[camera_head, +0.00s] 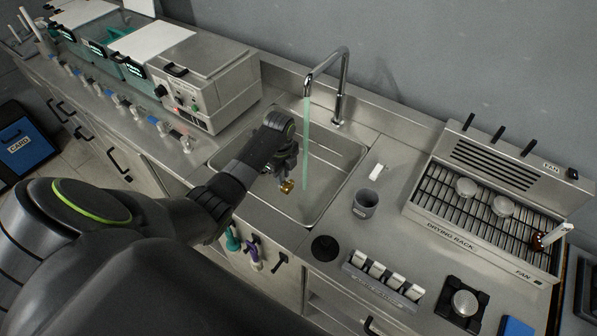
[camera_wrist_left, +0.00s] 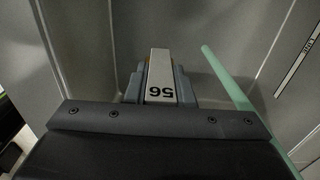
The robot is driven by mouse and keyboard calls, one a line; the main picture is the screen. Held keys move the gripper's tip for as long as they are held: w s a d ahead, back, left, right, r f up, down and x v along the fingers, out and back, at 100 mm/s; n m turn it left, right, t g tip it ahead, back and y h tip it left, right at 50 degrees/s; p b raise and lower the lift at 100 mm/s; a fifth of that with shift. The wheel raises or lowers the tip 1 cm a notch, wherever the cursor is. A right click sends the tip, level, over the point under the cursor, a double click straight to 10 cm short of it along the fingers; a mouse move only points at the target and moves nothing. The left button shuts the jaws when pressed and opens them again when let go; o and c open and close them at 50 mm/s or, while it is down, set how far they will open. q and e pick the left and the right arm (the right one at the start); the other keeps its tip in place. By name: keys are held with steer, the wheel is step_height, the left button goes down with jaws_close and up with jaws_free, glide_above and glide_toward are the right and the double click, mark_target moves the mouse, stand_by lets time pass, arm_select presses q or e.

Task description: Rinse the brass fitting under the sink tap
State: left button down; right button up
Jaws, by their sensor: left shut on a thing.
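The brass fitting (camera_head: 287,187) hangs below my left gripper (camera_head: 286,174), which is shut on it over the sink basin (camera_head: 335,155). In the left wrist view, a white piece marked 56 (camera_wrist_left: 161,75) sits between the grey fingers and largely hides what is behind it. The tap (camera_head: 341,85) is running. Its pale green water stream (camera_head: 306,140) falls into the basin just right of the gripper and fitting, and it also shows right of the fingers in the wrist view (camera_wrist_left: 228,78). The fitting appears apart from the stream. My right gripper is not in view.
A steel boiler box (camera_head: 205,85) stands left of the sink. Right of it are a grey cup (camera_head: 365,204), a small white block (camera_head: 377,172), a black round disc (camera_head: 325,248) and a drying rack (camera_head: 485,205). The basin walls surround the gripper closely.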

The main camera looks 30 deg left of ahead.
arm_select(q)
steer(key=shift+r+p, duration=2)
steer(key=shift+r, duration=1.35)
